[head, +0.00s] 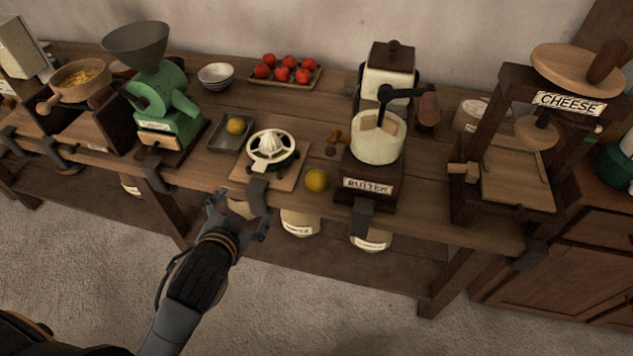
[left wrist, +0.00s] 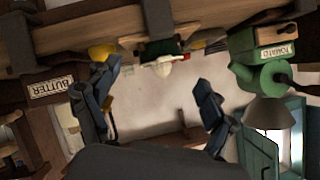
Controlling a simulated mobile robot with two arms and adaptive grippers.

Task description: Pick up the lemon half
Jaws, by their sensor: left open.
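Two yellow lemon pieces show in the head view. One lemon piece (head: 316,181) lies on the table's front part, between the juicer (head: 270,150) and the butter machine (head: 376,150). The other lemon piece (head: 236,126) lies in a small grey tray (head: 222,140) left of the juicer. I cannot tell surely which is a cut half. My left gripper (head: 238,212) is open and empty at the table's front edge, below the juicer and apart from both pieces. In the left wrist view, its spread fingers (left wrist: 158,88) show, with a yellow piece (left wrist: 101,51) beyond one finger. My right gripper is not in view.
A green tomato mill (head: 155,95) stands left of the tray. A red-fruit tray (head: 285,75) and bowls (head: 216,76) are behind. A cheese press (head: 510,150) stands at the right. Dark clamps (head: 257,195) hang over the front edge. Open floor (head: 290,300) lies in front.

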